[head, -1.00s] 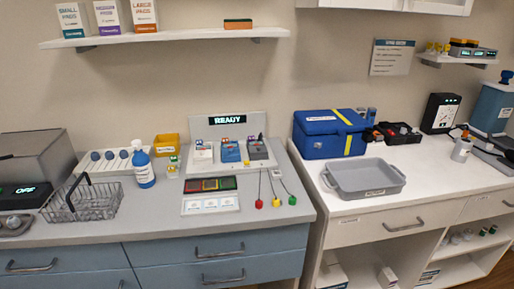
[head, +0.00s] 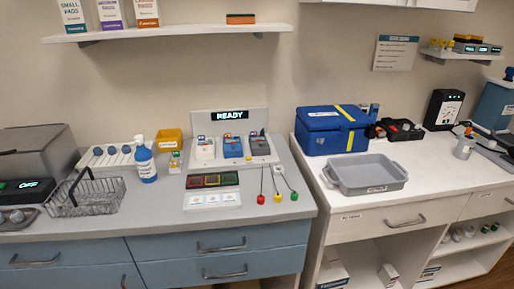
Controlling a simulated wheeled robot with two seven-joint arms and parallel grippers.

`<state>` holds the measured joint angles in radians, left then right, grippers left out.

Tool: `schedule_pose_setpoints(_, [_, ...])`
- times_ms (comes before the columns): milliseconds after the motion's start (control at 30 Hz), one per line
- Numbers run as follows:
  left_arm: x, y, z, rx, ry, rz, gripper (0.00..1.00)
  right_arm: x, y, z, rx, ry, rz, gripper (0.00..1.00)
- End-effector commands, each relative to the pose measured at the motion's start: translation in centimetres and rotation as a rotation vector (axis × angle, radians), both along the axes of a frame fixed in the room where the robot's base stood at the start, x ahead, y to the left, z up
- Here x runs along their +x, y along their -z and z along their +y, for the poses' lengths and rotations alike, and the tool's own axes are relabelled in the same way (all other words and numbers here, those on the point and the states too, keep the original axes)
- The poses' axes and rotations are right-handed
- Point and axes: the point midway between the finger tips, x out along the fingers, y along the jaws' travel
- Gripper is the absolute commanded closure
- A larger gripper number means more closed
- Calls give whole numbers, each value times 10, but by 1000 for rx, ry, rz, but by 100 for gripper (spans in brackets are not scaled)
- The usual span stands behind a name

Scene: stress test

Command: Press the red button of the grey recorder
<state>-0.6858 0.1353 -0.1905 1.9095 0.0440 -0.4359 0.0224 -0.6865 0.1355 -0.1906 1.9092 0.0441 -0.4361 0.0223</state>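A dark grey device (head: 258,146), which looks like the grey recorder, stands at the right end of a row of three on a pale stand (head: 276,158). A blue device (head: 233,147) and a white device (head: 205,149) stand to its left. A lit sign reading READY (head: 230,115) is on the panel behind them. The grey device is too small in view to make out a red button on it. Neither of my grippers is in view.
A spray bottle (head: 146,164) and wire basket (head: 87,195) stand further left. A grey tray (head: 366,186) is on the right counter.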

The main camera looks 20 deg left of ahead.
Motion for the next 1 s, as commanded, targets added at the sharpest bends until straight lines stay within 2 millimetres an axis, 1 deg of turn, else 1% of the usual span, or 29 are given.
schedule_pose_setpoints(33, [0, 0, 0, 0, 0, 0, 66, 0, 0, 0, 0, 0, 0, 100])
schedule_pose_setpoints(233, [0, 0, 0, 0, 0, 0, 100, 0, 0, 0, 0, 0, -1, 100])
schedule_pose_setpoints(1000, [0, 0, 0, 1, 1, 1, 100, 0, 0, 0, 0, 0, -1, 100])
